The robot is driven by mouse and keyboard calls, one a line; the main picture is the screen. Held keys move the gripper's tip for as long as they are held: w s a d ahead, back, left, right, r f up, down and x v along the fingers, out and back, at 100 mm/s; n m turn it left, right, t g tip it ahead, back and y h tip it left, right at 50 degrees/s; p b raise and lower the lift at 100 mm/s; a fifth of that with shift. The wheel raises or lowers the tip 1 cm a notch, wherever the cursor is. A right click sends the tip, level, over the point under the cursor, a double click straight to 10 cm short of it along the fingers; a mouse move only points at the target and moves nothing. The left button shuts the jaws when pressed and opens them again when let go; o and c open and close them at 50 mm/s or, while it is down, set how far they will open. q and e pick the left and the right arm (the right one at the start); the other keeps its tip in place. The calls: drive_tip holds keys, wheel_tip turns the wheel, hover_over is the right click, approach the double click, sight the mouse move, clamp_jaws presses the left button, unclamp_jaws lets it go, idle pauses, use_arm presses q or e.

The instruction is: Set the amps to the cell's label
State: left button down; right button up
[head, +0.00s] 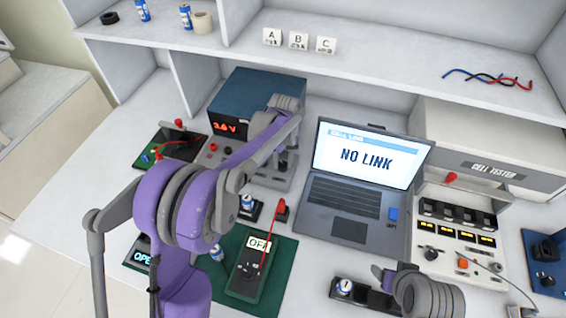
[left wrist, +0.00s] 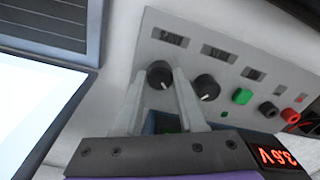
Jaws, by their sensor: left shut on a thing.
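The blue power supply (head: 258,95) has a red 3.6 V display (head: 227,126), upside down in the left wrist view (left wrist: 276,156). Its grey panel (left wrist: 240,55) carries two black knobs under small labels, blurred and inverted. My left gripper (left wrist: 160,82) is shut on the knob (left wrist: 159,73) nearer the laptop; the other knob (left wrist: 205,87) is free beside it. In the head view my left gripper (head: 284,150) is at the supply's front, partly hidden by its own arm. A blue-and-white cell (head: 247,203) stands in a small dark holder; its label is too small to read. My right gripper (head: 384,275) is at the lower right.
A laptop (head: 343,195) shows "NO LINK". A green mat (head: 283,271) holds a device reading "OFF". The cell tester (head: 462,240) stands at right. A dark tray (head: 352,293) lies beside my right gripper. More cells stand on the upper shelf (head: 370,63).

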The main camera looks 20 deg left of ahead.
sight(284, 164)
use_arm(q)
drive_tip(key=m+b, duration=0.1)
drive_tip(key=m, duration=0.3)
drive_tip(key=shift+m, duration=0.3)
drive_tip(key=shift+m+b, duration=0.35)
drive_tip(key=shift+m, duration=2.15)
drive_tip(key=c, duration=0.5)
unclamp_jaws()
drive_tip(key=shift+r, duration=0.1)
wheel_tip(284, 164, up, 11)
drive_tip(key=shift+p, duration=0.4)
